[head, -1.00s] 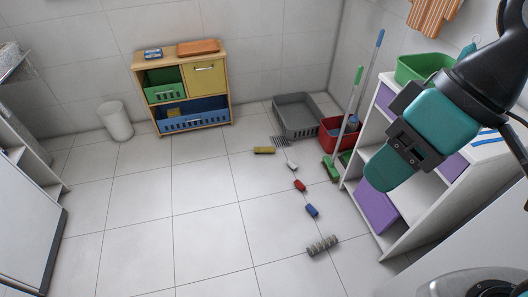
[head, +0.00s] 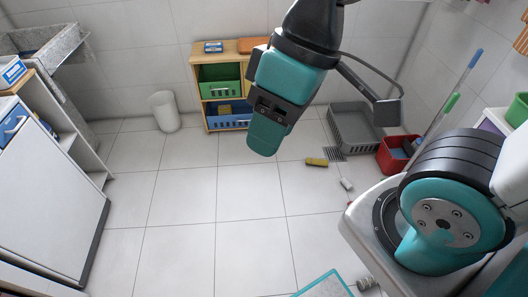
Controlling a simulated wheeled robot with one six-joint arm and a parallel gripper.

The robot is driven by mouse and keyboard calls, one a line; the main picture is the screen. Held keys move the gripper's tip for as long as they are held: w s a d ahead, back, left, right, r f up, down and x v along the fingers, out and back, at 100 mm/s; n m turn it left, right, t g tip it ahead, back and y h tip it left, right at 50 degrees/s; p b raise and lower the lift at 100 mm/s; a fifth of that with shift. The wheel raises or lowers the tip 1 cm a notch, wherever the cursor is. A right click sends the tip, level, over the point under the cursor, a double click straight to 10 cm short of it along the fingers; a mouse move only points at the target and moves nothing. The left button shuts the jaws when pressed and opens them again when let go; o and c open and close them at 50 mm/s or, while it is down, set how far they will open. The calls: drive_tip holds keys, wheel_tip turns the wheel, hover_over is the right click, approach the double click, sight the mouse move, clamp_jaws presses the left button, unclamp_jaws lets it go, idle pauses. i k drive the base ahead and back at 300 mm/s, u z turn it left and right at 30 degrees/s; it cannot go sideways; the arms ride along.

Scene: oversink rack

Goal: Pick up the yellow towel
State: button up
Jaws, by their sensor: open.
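I cannot make out a yellow towel for certain. A folded orange item (head: 252,45), perhaps cloth, lies on top of the wooden cabinet (head: 199,70) at the back wall and is partly hidden by my arm. An orange striped cloth (head: 523,42) hangs at the right edge, cut off by the frame. A small yellow item (head: 316,162) lies on the floor. My gripper (head: 264,140) hangs in the upper middle, in front of the cabinet in the picture. It is open, and nothing shows in it. It touches none of these things.
A white bin (head: 164,111) stands left of the cabinet. A grey crate (head: 352,130) and a red bucket (head: 392,160) with upright handles stand at the back right. White shelving (head: 50,195) and a grey sink (head: 60,50) are at left. The middle floor is clear.

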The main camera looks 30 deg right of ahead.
sight(322, 163)
drive_tip(key=u, duration=0.2)
drive_tip(key=i, duration=1.5)
drive_tip(key=z, duration=0.85)
drive_tip(key=i, duration=1.3)
drive_tip(key=z, duration=0.9)
